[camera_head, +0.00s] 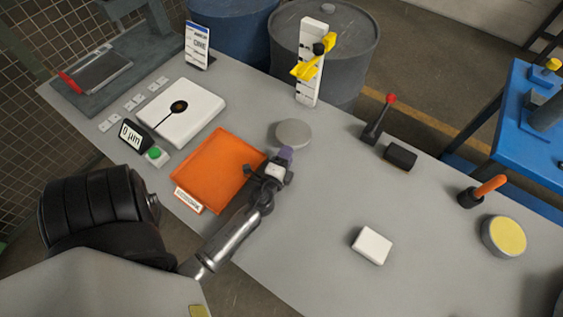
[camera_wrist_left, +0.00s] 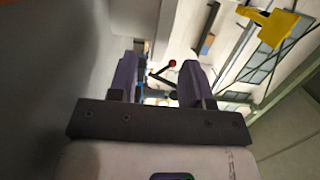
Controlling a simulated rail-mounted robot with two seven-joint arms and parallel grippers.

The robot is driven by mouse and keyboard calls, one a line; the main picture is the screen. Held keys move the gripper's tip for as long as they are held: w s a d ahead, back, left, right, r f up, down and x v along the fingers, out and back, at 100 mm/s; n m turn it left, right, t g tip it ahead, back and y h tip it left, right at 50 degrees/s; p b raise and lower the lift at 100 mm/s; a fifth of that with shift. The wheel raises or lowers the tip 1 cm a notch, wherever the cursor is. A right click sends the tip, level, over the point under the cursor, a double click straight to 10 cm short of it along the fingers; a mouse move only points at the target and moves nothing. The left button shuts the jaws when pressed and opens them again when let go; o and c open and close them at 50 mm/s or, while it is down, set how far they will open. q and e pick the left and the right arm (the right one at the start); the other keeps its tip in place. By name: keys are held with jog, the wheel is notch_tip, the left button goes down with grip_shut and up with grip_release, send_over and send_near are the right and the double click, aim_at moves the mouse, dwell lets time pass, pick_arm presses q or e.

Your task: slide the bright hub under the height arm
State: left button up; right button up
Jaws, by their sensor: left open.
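A pale grey round disc (camera_head: 293,132), which I take to be the bright hub, lies flat on the grey table (camera_head: 330,190). The yellow height arm (camera_head: 314,62) sticks out from a white upright scale at the table's back edge, behind the disc; it also shows at the top right of the left wrist view (camera_wrist_left: 268,25). My left gripper (camera_head: 285,155) is low over the table, just on the near side of the disc. Its two purple fingers (camera_wrist_left: 158,78) are apart with nothing seen between them. Whether a finger touches the disc, I cannot tell. My right gripper is out of view.
An orange tray (camera_head: 218,172) lies left of my gripper. Behind it are a white plate (camera_head: 182,112) and a small display (camera_head: 131,134). A red-knobbed lever (camera_head: 379,120) and a black block (camera_head: 400,156) stand right of the disc. A white block (camera_head: 371,246) lies nearer.

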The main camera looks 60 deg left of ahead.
aim_at(293, 137)
pick_arm(q)
jog(key=shift+x, duration=1.5)
grip_shut()
dwell(0.4)
grip_release()
